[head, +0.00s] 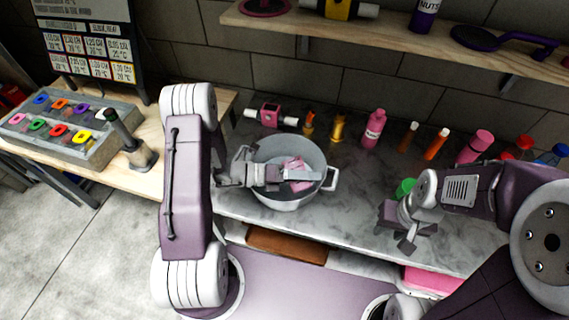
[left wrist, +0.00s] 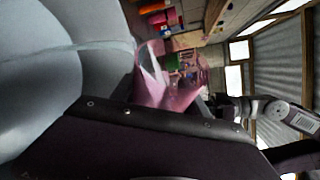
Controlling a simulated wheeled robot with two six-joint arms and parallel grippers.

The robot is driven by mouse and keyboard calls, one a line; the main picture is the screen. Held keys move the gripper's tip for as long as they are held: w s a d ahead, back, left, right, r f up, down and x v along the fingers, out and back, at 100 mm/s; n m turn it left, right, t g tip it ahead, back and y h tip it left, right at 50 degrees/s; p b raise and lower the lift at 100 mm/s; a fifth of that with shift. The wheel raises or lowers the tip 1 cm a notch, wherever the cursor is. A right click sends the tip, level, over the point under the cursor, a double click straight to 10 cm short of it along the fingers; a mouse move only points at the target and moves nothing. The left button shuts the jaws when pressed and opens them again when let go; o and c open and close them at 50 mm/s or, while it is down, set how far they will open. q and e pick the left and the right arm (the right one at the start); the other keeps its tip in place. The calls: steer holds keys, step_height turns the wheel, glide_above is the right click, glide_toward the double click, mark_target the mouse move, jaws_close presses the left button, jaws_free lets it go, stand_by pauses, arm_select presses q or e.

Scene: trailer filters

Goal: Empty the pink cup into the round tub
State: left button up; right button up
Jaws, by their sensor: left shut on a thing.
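The round tub (head: 286,204) is a grey metal pot with side handles, standing on the marble counter. My left gripper (head: 292,177) is over the tub's mouth and shut on the pink cup (head: 298,163). The cup is partly hidden by the fingers and looks tilted. In the left wrist view the pink cup (left wrist: 160,88) is see-through and close to the camera. Whether anything is still in it, or lies in the tub, I cannot tell. My right gripper (head: 408,228) is apart from the tub, low over the counter at the right, with its fingers spread and empty.
A pink-and-white object (head: 270,115) lies behind the tub. A pink bottle (head: 374,128) and several small bottles stand along the wall. A green item (head: 405,187) is beside my right gripper. A grey tray of coloured pieces (head: 65,130) is at the left. A shelf (head: 400,40) overhangs the counter.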

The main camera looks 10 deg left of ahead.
arm_select(q)
steer(key=shift+w, duration=0.1)
steer(key=shift+d, duration=0.2)
steer(key=shift+r, duration=0.15)
steer(key=shift+a, duration=0.2)
steer(key=shift+d+n, duration=0.15)
steer(key=shift+n, duration=0.15)
steer(key=shift+r, duration=0.1)
steer(key=shift+r, duration=0.1)
steer(key=shift+h, duration=0.3)
